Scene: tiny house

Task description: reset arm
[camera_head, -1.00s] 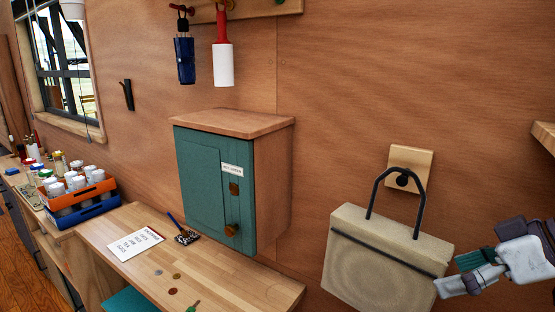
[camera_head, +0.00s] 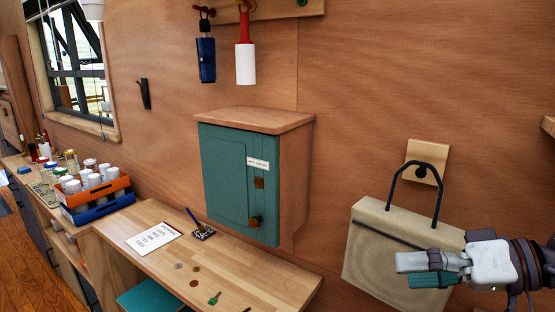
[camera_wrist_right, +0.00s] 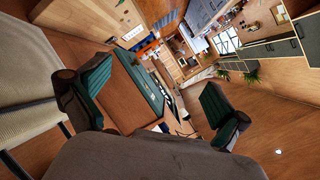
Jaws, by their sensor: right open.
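My right gripper (camera_head: 428,271) comes in from the right edge of the head view, in front of the beige bag (camera_head: 375,249) on the wall. In the right wrist view its two green-padded fingers (camera_wrist_right: 160,105) stand wide apart with nothing between them. The bag's side shows at the left of that view (camera_wrist_right: 30,65); I cannot tell whether the gripper touches it. My left gripper is not in view.
A teal wall cabinet (camera_head: 225,176) hangs above a wooden desk (camera_head: 235,270) with a paper note (camera_head: 153,238) and several coins. Orange and blue crates (camera_head: 98,208) of jars stand at left. An umbrella (camera_head: 206,58) and a lint roller (camera_head: 246,62) hang above.

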